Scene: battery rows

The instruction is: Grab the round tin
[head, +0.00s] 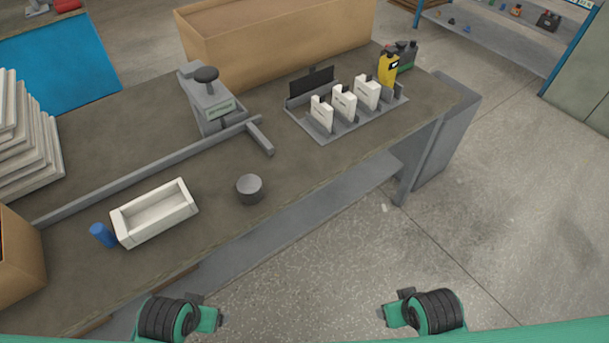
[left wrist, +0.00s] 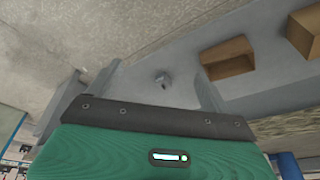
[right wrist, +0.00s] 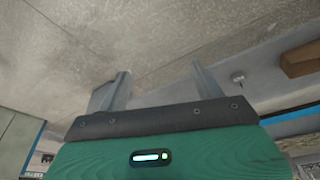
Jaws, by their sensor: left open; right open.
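The round tin (head: 250,189) is a short, dark grey cylinder with a lighter top. It stands upright on the brown bench top (head: 215,215) near the front edge in the head view, right of a white tray. It does not show clearly in either wrist view. My left gripper (left wrist: 157,90) is open, with nothing between its fingers. My right gripper (right wrist: 163,86) is also open and empty. Parts of both my arms show at the bottom of the head view, in front of the bench and apart from the tin.
The white tray (head: 158,228) and a blue cylinder (head: 103,235) stand left of the tin. A grey rail (head: 150,170) runs behind them. A rack (head: 350,122) with white pieces stands right, near a yellow bottle (head: 389,70). Bench space around the tin is clear.

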